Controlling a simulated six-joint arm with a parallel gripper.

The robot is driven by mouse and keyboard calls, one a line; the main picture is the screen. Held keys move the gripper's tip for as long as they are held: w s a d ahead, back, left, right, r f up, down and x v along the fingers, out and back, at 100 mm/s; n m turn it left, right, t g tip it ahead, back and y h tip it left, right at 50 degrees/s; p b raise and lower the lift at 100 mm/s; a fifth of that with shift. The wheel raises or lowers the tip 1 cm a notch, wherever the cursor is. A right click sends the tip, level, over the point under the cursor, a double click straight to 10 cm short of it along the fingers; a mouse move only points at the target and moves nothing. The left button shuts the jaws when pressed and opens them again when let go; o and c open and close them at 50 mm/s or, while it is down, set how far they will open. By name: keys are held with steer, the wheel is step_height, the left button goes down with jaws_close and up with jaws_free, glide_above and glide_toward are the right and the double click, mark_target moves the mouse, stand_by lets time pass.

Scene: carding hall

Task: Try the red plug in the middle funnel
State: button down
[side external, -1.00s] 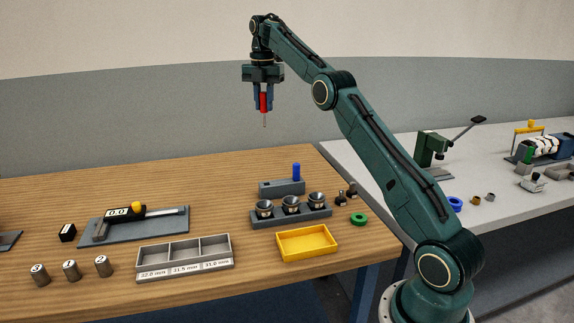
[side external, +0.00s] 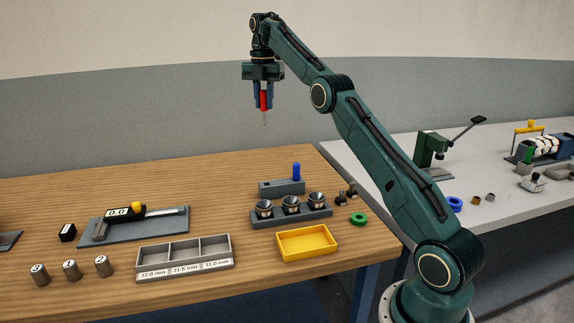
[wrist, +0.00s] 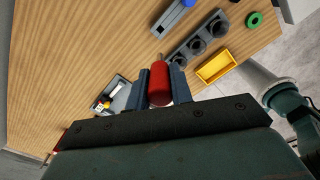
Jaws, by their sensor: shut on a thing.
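My gripper (side external: 264,101) is shut on the red plug (side external: 264,99), high above the wooden table. The plug hangs upright with a thin grey pin pointing down. In the wrist view the red plug (wrist: 159,84) sits between the two fingers. Three dark funnels stand in a row on a grey block (side external: 262,222); the middle funnel (side external: 291,204) shows an open top. The funnels lie below and to the right of my gripper in the side view. The row of funnels also shows in the wrist view, where the middle funnel (wrist: 197,46) is seen from above.
A grey holder (side external: 270,188) with a blue plug (side external: 296,172) stands behind the funnels, and a yellow tray (side external: 307,243) in front. A green ring (side external: 358,219) lies to the right. A three-part grey tray (side external: 185,253), a gauge (side external: 135,217) and several numbered cylinders are at left.

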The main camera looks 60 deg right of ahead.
steer(key=shift+s+f, duration=0.1)
steer(key=shift+f, duration=0.85)
steer(key=shift+s+a+f, duration=0.1)
steer(key=shift+s+f, duration=0.15)
steer(key=shift+f, duration=0.4)
steer(key=shift+s+a+f, duration=0.1)
steer(key=shift+s+f, duration=0.1)
steer(key=shift+f, duration=0.45)
steer(key=s+a+f, duration=0.5)
steer(key=s+f, duration=0.6)
steer(key=shift+a+f, duration=0.15)
steer(key=shift+f, duration=0.05)
steer(key=shift+f, duration=0.15)
steer(key=shift+f, duration=1.9)
steer(key=shift+f, duration=1)
stand_by(0.5)
steer(key=shift+r, duration=0.3)
stand_by(0.6)
